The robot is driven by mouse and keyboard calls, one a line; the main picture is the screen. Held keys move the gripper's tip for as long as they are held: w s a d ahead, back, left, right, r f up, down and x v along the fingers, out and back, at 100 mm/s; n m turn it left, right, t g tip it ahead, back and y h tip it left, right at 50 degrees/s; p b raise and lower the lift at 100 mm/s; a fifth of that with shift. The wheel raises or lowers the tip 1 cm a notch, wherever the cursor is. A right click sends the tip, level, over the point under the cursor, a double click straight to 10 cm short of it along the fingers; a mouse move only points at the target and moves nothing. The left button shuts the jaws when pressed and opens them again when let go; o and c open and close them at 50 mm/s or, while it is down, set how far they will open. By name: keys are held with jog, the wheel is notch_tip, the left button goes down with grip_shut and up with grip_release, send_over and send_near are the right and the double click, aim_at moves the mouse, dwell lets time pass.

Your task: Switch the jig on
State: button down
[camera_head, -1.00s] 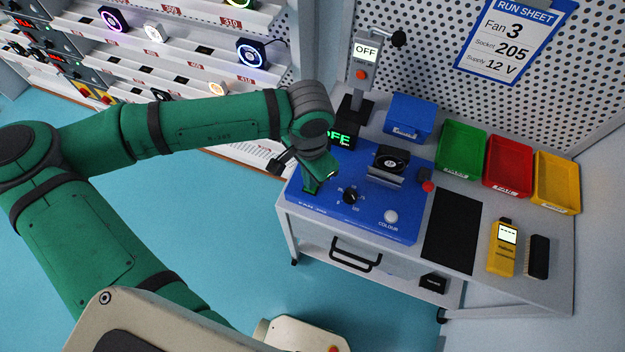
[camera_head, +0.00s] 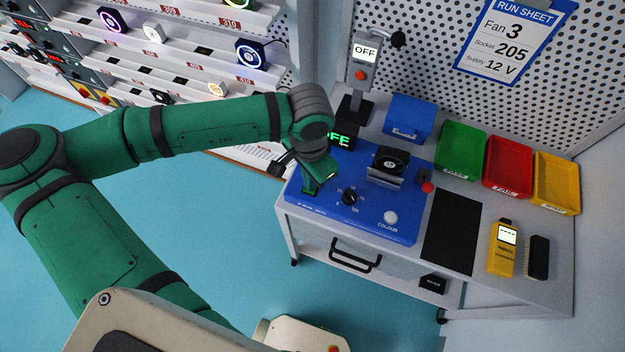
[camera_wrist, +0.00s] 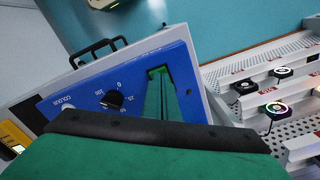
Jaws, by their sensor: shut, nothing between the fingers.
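The jig is a blue panel (camera_head: 400,228) on the bench, with a black dial (camera_head: 349,197), a pale COLOUR button (camera_head: 390,217) and a black fan (camera_head: 389,160) in a holder. A red knob (camera_head: 428,187) is at its right edge. The display behind it (camera_head: 341,138) shows green letters, partly hidden by my arm, and the sign on the post (camera_head: 365,51) reads OFF. My gripper (camera_head: 310,190) is shut and empty, pointing down at the panel's left part.
Green (camera_head: 461,150), red (camera_head: 508,166) and yellow (camera_head: 556,181) trays and a blue box (camera_head: 409,117) line the bench's back. A black mat (camera_head: 453,232), yellow meter (camera_head: 502,247) and brush (camera_head: 537,257) lie right. Shelves of fans (camera_head: 180,60) stand left.

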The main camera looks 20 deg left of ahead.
jog(key=shift+d+f, duration=0.1)
jog(key=shift+f, duration=0.15)
jog(key=shift+s+f, duration=0.1)
notch_tip(320, 180, up, 7)
dwell(1.2)
dwell(0.4)
